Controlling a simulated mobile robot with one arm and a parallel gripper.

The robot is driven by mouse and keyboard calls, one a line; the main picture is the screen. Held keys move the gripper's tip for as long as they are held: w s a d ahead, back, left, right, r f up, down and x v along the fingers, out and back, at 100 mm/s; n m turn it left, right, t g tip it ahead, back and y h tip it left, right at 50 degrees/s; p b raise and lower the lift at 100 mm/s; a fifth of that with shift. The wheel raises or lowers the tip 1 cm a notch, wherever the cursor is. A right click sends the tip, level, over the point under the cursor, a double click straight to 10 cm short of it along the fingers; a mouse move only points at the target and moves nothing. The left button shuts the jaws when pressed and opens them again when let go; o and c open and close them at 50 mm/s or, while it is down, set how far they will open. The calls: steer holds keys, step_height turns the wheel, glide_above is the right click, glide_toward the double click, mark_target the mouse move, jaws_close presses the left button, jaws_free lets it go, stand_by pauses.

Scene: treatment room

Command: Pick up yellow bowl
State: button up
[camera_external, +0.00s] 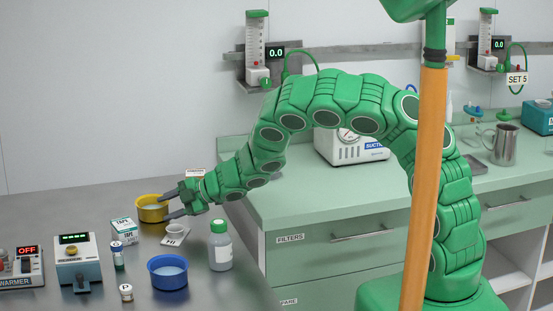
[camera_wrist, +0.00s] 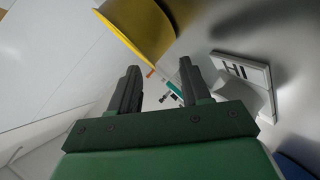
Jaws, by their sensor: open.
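The yellow bowl (camera_external: 152,212) stands upright on the grey steel table, with something pale inside it. In the wrist view the yellow bowl (camera_wrist: 150,25) shows at the top, cut off by the edge, beyond the fingertips. My gripper (camera_external: 165,206) is at the bowl's right side in the external view, with its two dark fingers apart and pointing left across the near edge. My gripper (camera_wrist: 160,72) is open and empty in the wrist view; the bowl is not seen between the fingers. Whether a finger touches the bowl I cannot tell.
A small white cup (camera_external: 174,228) by a "HI" card (camera_external: 172,240) stands just below my gripper. A green-capped bottle (camera_external: 220,250), a blue bowl (camera_external: 167,275), a tape box (camera_external: 124,231) and small vials stand near. The green counter (camera_external: 290,208) is to the right.

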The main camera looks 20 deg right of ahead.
steer(key=shift+x, duration=1.25)
steer(key=shift+r, duration=0.1)
jaws_close()
